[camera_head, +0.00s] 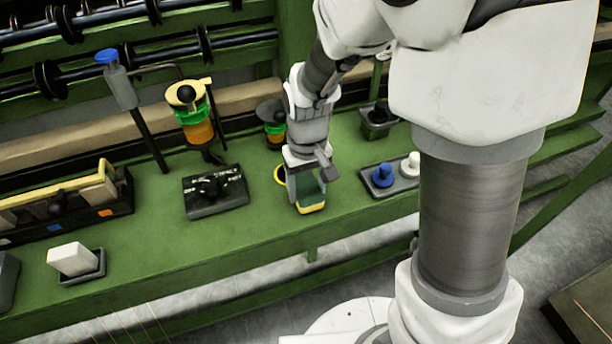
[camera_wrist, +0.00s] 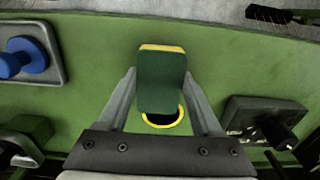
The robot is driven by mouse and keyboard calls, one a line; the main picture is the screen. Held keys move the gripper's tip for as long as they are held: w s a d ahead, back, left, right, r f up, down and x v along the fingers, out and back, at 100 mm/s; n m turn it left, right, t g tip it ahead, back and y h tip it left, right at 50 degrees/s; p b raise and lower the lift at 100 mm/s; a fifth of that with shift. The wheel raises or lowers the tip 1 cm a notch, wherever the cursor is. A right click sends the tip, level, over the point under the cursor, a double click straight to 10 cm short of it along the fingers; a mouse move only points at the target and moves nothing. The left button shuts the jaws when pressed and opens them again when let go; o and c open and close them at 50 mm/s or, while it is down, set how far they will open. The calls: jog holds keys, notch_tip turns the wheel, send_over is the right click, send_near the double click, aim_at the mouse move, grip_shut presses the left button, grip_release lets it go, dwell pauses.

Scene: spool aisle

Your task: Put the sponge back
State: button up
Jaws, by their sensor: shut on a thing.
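The sponge (camera_head: 309,192) is a dark green block with a yellow layer along its lower edge. In the wrist view the sponge (camera_wrist: 162,82) stands between the two fingers. My gripper (camera_wrist: 161,80) is shut on it, over the green bench near its front edge. In the head view my gripper (camera_head: 306,185) points down, with the sponge low at the bench top; I cannot tell whether it touches. A yellow ring with a dark inside (camera_wrist: 180,120) lies next to the sponge, partly hidden by it; the ring (camera_head: 278,175) also shows in the head view.
A grey tray with blue and white knobs (camera_head: 383,177) is right of the sponge. A dark fixture (camera_head: 216,193) is to its left. A white block (camera_head: 72,258) sits in a small dark tray farther left. Spools (camera_head: 190,110) stand behind. The bench between fixture and white block is clear.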

aim_at(308, 190)
jog(key=shift+f, duration=0.15)
jog(key=o, duration=1.2)
jog(key=shift+f, duration=0.15)
notch_tip(308, 190, up, 12)
jog(key=p, duration=0.4)
jog(key=s+d+r+m+t, duration=0.1)
jog(key=s+d+r+t, duration=0.1)
jog(key=s+d+r, duration=0.1)
jog(key=s+d+r+m+t, duration=0.1)
jog(key=s+d+r, duration=0.3)
jog(key=s+r, duration=0.1)
jog(key=s+d+r+m+t, duration=0.1)
jog(key=s+d+r+t, duration=0.1)
jog(key=s+d+r, duration=0.1)
jog(key=shift+s+d+r+t, duration=0.3)
jog(key=shift+s+r, duration=0.1)
jog(key=shift+r, duration=0.25)
